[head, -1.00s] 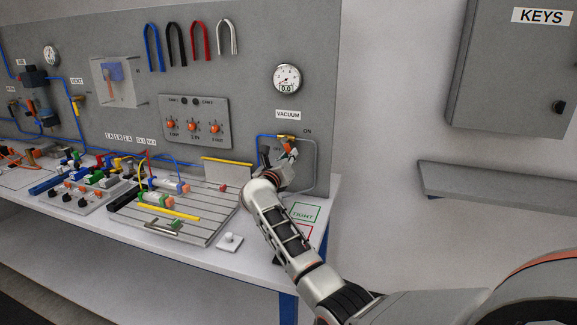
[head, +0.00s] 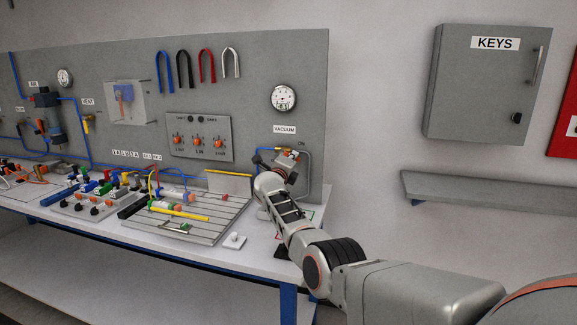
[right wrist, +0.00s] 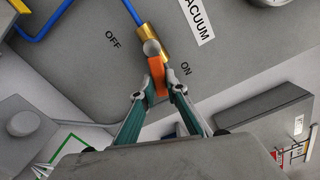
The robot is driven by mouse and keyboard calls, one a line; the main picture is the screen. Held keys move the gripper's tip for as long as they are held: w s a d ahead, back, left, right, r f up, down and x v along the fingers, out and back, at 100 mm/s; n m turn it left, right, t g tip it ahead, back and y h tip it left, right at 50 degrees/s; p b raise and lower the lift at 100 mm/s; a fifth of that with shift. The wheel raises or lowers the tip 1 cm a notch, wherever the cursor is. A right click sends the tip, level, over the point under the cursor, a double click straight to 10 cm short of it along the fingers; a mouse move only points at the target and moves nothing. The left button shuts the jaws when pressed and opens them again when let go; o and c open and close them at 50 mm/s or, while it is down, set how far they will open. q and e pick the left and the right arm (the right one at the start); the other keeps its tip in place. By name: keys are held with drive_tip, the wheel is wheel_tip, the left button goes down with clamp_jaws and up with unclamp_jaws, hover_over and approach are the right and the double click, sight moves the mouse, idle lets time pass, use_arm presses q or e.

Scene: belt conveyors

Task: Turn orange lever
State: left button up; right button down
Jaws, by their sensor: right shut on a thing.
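The orange lever (right wrist: 157,74) sits on a brass valve (right wrist: 149,34) on the grey panel under the VACUUM label. In the right wrist view it lies between the OFF and ON labels, with its free end closer to ON. My right gripper (right wrist: 159,94) is shut on the lever's free end, one finger on each side. In the head view my right gripper (head: 291,158) is at the valve below the VACUUM label, and my wrist and hand hide most of the lever. My left gripper is not in view.
A round gauge (head: 283,97) is above the valve. A knob panel (head: 199,137) and a slatted tray (head: 190,222) with parts lie to the left. A KEYS cabinet (head: 478,100) and a grey shelf (head: 470,192) are on the wall at right.

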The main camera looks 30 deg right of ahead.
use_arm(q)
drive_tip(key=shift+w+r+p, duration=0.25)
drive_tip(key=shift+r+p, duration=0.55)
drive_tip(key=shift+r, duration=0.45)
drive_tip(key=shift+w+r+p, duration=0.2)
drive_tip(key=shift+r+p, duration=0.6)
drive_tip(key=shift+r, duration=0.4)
use_arm(e)
drive_tip(key=shift+s+d+r+n, duration=0.1)
drive_tip(key=shift+r+n, duration=0.3)
drive_tip(key=shift+n, duration=0.6)
drive_tip(key=shift+r+n, duration=0.4)
drive_tip(key=shift+n, duration=0.6)
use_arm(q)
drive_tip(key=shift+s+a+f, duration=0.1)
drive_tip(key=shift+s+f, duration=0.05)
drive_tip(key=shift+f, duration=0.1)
use_arm(e)
drive_tip(key=c, duration=2)
unclamp_jaws()
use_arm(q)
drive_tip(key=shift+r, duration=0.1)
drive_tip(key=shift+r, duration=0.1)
use_arm(e)
drive_tip(key=shift+r, duration=0.15)
